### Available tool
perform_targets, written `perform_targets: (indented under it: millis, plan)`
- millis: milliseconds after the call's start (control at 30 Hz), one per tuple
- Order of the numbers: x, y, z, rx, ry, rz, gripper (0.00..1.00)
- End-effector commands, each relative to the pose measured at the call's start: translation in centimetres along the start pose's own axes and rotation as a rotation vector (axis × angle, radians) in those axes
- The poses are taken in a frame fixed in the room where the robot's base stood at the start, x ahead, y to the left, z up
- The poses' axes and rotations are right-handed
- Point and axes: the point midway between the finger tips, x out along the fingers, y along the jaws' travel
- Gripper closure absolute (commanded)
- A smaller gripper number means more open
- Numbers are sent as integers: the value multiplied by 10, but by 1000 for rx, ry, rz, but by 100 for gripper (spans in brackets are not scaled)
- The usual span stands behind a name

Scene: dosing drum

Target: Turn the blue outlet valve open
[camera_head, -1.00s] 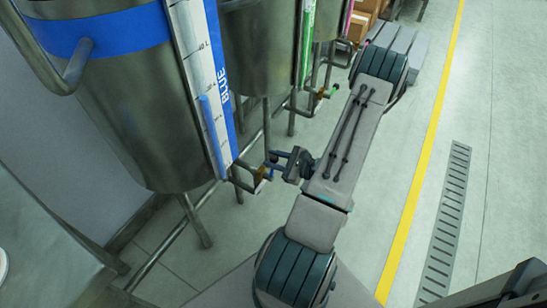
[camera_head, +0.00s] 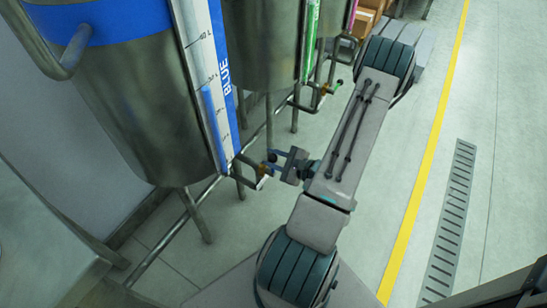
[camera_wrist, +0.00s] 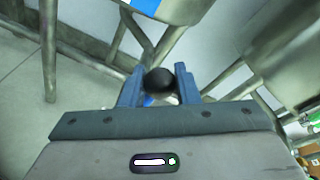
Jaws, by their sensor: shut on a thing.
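The blue drum (camera_head: 115,110) stands at the left in the head view, with a blue-labelled level scale on its side. Its outlet valve (camera_head: 265,170) sits low on a pipe, with a brass-coloured body and a blue part (camera_head: 272,157). My gripper (camera_head: 283,164) reaches it from the right. In the wrist view, my gripper (camera_wrist: 160,80) has its two blue-grey fingers on either side of a round black knob (camera_wrist: 160,82). The jaws are shut on this knob. A bit of blue shows just below it. The handle's exact angle is hard to tell.
A second drum (camera_head: 262,50) with a green scale stands behind, with its own green valve (camera_head: 326,88). Metal legs and pipes (camera_head: 197,217) run close beside my gripper. Open floor with a yellow line (camera_head: 425,160) and a drain grate (camera_head: 450,215) lies to the right.

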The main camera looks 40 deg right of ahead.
Motion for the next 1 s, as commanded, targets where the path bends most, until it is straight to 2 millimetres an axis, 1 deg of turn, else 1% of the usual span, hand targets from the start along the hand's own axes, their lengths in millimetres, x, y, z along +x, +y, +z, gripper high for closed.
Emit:
perform_targets:
  millis: [33, 67, 100, 133, 433, 567, 667, 800, 1000]
  plan:
    - [1, 2, 1, 1, -3, 5, 100]
    - [1, 2, 1, 2, -3, 5, 66]
    - [1, 2, 1, 2, -3, 5, 55]
    - [0, 2, 1, 2, -2, 4, 51]
    - [-2, 0, 0, 2, 1, 1, 51]
    - [-14, -1, 0, 3, 3, -1, 51]
    - [-32, -1, 1, 3, 3, -2, 51]
    - [-65, -2, 1, 3, 4, -3, 51]
    - [-107, -1, 1, 3, 2, 0, 51]
